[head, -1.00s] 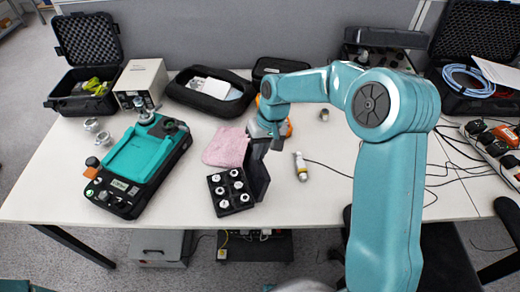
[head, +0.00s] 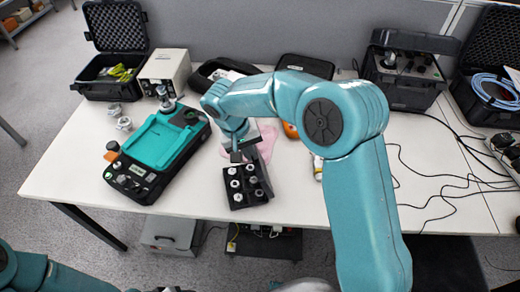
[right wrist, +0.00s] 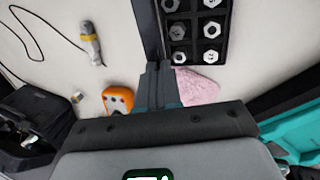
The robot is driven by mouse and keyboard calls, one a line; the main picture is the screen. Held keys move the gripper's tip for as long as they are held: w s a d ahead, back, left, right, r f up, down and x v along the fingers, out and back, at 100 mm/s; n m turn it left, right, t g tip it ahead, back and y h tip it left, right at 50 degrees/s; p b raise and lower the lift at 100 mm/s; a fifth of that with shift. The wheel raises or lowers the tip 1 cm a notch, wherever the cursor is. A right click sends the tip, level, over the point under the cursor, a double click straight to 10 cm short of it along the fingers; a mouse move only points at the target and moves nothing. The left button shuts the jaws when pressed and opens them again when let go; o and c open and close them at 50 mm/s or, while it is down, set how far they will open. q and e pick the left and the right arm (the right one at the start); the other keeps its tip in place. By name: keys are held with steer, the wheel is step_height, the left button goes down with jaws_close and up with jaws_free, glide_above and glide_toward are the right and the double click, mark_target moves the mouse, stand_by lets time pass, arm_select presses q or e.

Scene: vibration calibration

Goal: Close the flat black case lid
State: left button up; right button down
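The flat black case (head: 232,200) lies on the table with several metal hexagonal pieces in its slots. Its lid (head: 264,174) stands raised along the right side of the case. In the right wrist view the case (right wrist: 222,50) is at the top, and the lid (right wrist: 147,30) is a dark strip to its left. My right gripper (head: 237,156) is at the far end of the case, close to the lid. In the right wrist view its fingers (right wrist: 158,72) are together; contact with the lid is unclear. Only part of my left arm shows, at lower left.
A teal-and-black device (head: 160,150) stands left of the case. A pink cloth (head: 268,138) and an orange item (right wrist: 118,99) lie behind the case. A silver-and-yellow cylinder (right wrist: 91,45) with a cable lies right of it. The table front is clear.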

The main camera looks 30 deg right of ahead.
steer(key=shift+w+a+f, duration=0.1)
steer(key=shift+a+f, duration=0.15)
steer(key=shift+a, duration=0.5)
steer(key=c, duration=1.3)
jaws_free()
steer(key=v, duration=1.6)
steer(key=shift+d+r+p, duration=0.15)
steer(key=shift+p, duration=0.25)
steer(key=shift+w, duration=0.1)
